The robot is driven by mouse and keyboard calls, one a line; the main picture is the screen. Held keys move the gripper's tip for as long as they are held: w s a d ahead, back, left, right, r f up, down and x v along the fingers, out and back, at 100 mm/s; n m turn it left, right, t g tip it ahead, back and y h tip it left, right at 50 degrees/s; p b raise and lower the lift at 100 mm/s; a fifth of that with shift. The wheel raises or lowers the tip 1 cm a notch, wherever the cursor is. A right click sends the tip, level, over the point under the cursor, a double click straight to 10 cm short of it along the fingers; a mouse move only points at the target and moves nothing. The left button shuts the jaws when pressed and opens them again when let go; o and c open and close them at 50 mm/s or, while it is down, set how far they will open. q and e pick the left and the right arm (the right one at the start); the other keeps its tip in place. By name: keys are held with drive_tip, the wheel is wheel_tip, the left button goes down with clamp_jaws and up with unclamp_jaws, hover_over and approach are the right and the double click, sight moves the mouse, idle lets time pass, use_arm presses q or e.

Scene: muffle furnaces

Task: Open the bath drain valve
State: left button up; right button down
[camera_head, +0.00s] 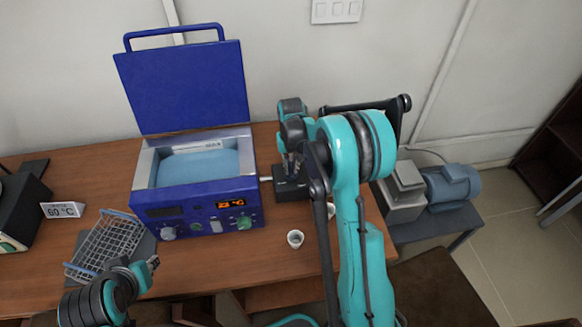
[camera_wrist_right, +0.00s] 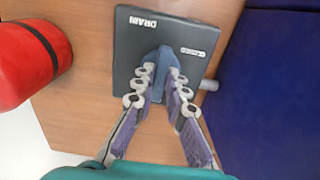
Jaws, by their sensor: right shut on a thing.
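The drain valve is a dark box (camera_head: 292,190) on the table, just right of the blue bath (camera_head: 199,185). In the right wrist view its black top (camera_wrist_right: 128,42) reads DRAIN, and a blue-grey lever handle (camera_wrist_right: 163,58) stands on it. My right gripper (camera_head: 290,166) reaches down to the valve from above. In the right wrist view its two fingers (camera_wrist_right: 157,88) are closed on the handle from both sides. The bath's lid is up and blue liquid shows inside. My left gripper (camera_head: 149,263) is at the lower left, away from the valve; its finger opening is unclear.
A wire rack (camera_head: 108,243) lies in front of the bath on the left, near my left gripper. A red cylinder (camera_wrist_right: 30,62) is beside the valve in the wrist view. A pump (camera_head: 452,188) stands on a lower stand at right.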

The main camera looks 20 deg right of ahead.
sight(291, 170)
drive_tip(key=c, duration=1.5)
unclamp_jaws()
drive_tip(key=shift+c, duration=0.2)
wheel_tip(291, 170, up, 12)
drive_tip(key=s+a+r+n+t, duration=0.1)
drive_tip(key=s+a+r+t, duration=0.15)
drive_tip(key=s, duration=0.25)
drive_tip(key=s+a+r+t, duration=0.1)
drive_tip(key=s+a+r, duration=0.3)
drive_tip(key=s, duration=0.2)
drive_tip(key=s+a+f+n+t, duration=0.1)
drive_tip(key=s+a+t, duration=0.1)
drive_tip(key=s, duration=0.4)
drive_tip(key=s+a+f+n+t, duration=0.1)
drive_tip(key=s+a+f, duration=0.1)
drive_tip(key=s, duration=0.4)
drive_tip(key=shift+s+f+t, duration=0.15)
drive_tip(key=shift+s+t, duration=0.1)
drive_tip(key=shift+t, duration=0.1)
